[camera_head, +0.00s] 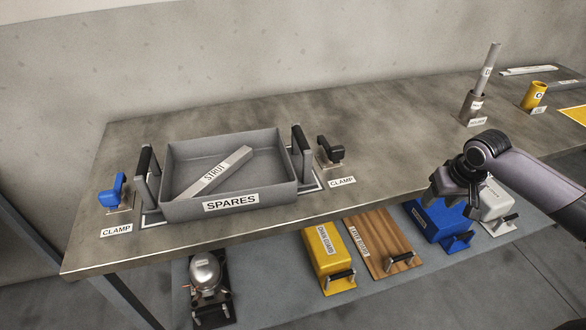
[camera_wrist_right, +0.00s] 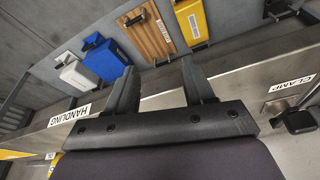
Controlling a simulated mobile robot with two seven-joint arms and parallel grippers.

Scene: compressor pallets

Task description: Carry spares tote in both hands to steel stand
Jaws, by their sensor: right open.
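The grey spares tote (camera_head: 232,204) sits on the left part of the worktop, with a labelled strut (camera_head: 217,172) lying tilted inside it. It has an upright black-gripped handle at its left end (camera_head: 144,172) and another at its right end (camera_head: 303,152). My right gripper (camera_head: 452,197) is open and empty, in front of the bench's front edge and well to the right of the tote. Its two fingers (camera_wrist_right: 158,90) show apart in the right wrist view. My left gripper is out of view. I cannot make out a steel stand.
A blue clamp (camera_head: 118,190) stands left of the tote and a dark clamp (camera_head: 330,152) right of it. A post in a holder (camera_head: 474,104) and a yellow cup (camera_head: 534,96) stand farther right. The shelf below holds yellow (camera_head: 322,250), wooden (camera_head: 378,243) and blue guards. The mid-worktop is clear.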

